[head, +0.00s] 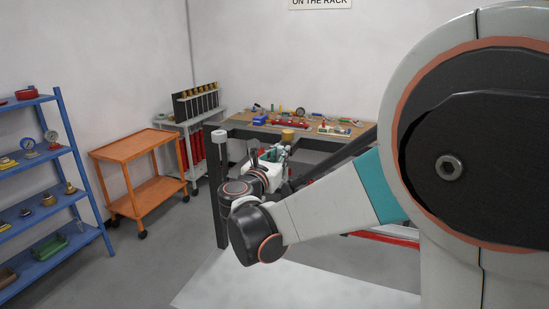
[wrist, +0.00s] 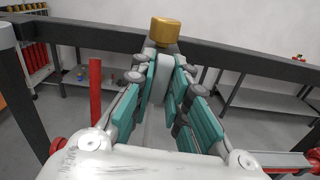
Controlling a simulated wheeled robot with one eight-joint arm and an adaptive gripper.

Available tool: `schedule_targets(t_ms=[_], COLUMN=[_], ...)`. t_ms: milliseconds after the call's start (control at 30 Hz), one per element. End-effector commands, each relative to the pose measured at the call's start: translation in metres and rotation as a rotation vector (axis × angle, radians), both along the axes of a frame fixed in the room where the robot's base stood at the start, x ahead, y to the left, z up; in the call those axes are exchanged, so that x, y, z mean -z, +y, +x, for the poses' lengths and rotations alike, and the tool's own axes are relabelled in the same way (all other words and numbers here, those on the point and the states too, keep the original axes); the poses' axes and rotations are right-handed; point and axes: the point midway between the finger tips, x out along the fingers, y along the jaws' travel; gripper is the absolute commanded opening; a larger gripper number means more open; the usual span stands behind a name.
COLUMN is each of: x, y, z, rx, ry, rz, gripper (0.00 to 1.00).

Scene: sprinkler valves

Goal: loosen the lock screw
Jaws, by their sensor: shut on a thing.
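My gripper (wrist: 165,70) has teal-padded fingers closed around a pale grey upright piece (wrist: 160,62) in the wrist view. A brass cap (wrist: 165,31) stands just beyond the fingertips, in front of a dark rail. I cannot tell whether the grey piece or the brass cap belongs to the lock screw. The fingers hide much of the grip. In the head view my gripper (head: 272,156) is partly hidden behind my wrist, close to the brass cap (head: 288,134).
A dark rail (wrist: 235,52) crosses behind the gripper, with a dark post (head: 217,195) at left. A red pipe (wrist: 95,95) stands left of the fingers. A workbench (head: 240,126), orange cart (head: 150,149) and blue shelf (head: 40,160) are farther off. Floor beside the cart is clear.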

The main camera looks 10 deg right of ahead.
Motion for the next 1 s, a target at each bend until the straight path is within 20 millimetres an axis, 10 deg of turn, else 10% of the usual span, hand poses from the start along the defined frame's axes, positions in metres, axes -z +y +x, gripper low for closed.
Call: schedule_targets(t_ms=[100,200,1000], x=[0.002,0.001,0.000], y=[0.000,0.000,0.024], z=[-0.001,-0.001,-0.031], rx=[0.001,0.001,-0.002], ry=[0.000,-0.001,-0.002], rz=[0.005,0.004,0.002], gripper=[0.00,0.38,0.39])
